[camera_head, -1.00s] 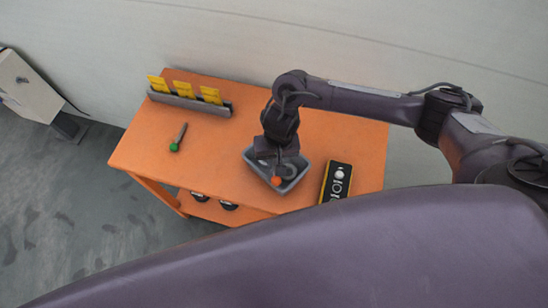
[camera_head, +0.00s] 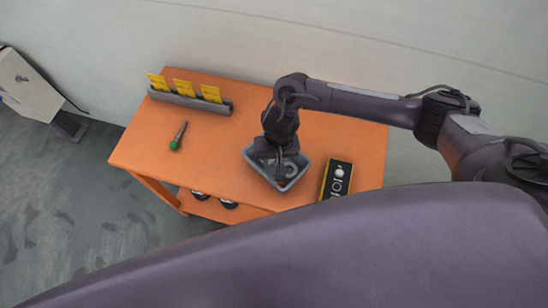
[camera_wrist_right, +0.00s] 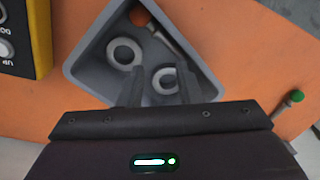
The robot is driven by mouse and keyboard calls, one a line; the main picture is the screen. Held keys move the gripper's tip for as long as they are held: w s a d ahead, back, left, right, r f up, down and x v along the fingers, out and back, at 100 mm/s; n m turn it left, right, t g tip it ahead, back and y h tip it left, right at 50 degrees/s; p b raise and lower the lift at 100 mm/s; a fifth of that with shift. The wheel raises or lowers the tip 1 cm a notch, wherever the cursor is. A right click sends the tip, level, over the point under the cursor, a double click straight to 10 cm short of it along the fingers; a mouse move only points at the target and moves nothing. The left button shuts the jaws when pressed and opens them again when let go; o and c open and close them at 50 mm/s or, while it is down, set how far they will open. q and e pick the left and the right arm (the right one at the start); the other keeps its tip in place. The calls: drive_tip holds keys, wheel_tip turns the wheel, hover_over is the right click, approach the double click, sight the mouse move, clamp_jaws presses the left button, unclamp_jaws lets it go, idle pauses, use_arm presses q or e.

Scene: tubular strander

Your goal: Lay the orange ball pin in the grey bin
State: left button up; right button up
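The grey bin (camera_head: 294,184) stands on the orange table below my right gripper (camera_head: 281,167). In the right wrist view the bin (camera_wrist_right: 84,75) holds two pale rings (camera_wrist_right: 124,53). The orange ball pin (camera_wrist_right: 141,17) lies inside it near the far wall, its grey shank slanting down to the right. The pin is hidden in the head view. My right gripper (camera_wrist_right: 161,88) has its two fingers apart over the bin, with no pin between them. A ring shows partly behind the right finger. My left gripper is not in view.
A green-ended pin (camera_head: 175,145) lies on the orange table (camera_head: 230,150) to the left. A grey rack with yellow cards (camera_head: 183,90) stands at the back left. A black and yellow control box (camera_head: 337,180) is close to the bin's right side.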

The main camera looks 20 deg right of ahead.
wheel_tip(320, 180, up, 13)
drive_tip(key=p, duration=0.3)
drive_tip(key=shift+d, duration=0.45)
drive_tip(key=shift+s, duration=0.1)
